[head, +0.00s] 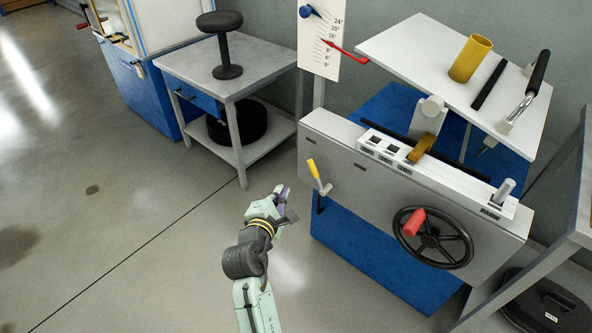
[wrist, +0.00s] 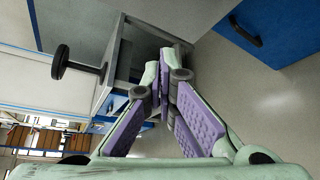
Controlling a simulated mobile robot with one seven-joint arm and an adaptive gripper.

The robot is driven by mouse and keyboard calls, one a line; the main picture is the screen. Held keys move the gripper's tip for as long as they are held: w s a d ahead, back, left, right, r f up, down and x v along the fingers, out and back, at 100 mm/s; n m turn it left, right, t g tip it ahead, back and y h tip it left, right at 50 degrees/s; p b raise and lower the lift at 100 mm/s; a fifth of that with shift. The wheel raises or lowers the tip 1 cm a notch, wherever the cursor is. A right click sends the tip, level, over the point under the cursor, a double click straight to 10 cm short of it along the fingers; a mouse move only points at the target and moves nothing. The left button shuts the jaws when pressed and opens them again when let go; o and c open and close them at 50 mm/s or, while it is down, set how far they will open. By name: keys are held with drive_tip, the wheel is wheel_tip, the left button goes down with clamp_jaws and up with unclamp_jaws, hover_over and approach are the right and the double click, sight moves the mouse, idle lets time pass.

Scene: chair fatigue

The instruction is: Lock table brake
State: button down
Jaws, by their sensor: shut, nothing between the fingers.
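A blue and grey machine with a tilted white table (head: 425,48) stands on the right in the head view. A yellow-handled lever (head: 314,172) sits on the left of its grey front panel (head: 350,185), handle up. A red lever (head: 345,47) points at the angle scale by the table. No part is marked as the brake, and I cannot tell which one it is. My gripper (head: 283,194) is shut and empty, left of the machine and apart from the yellow lever. In the wrist view, its purple-padded fingers (wrist: 164,85) meet at the tips.
A black handwheel (head: 434,238) with a red knob is on the machine's front. A grey side table (head: 225,68) holds a black dumbbell-shaped part (head: 228,45). The floor at left is clear.

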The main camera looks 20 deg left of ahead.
sight(316, 176)
drive_tip(key=shift+w, duration=0.1)
drive_tip(key=w+d+p, duration=0.2)
drive_tip(key=w, duration=0.7)
drive_tip(key=shift+f+p, duration=0.25)
drive_tip(key=shift+p, duration=0.05)
drive_tip(key=shift+d, duration=0.2)
drive_tip(key=shift+s+r+m, duration=0.1)
drive_tip(key=shift+r+m, duration=0.05)
drive_tip(key=shift+m, duration=0.15)
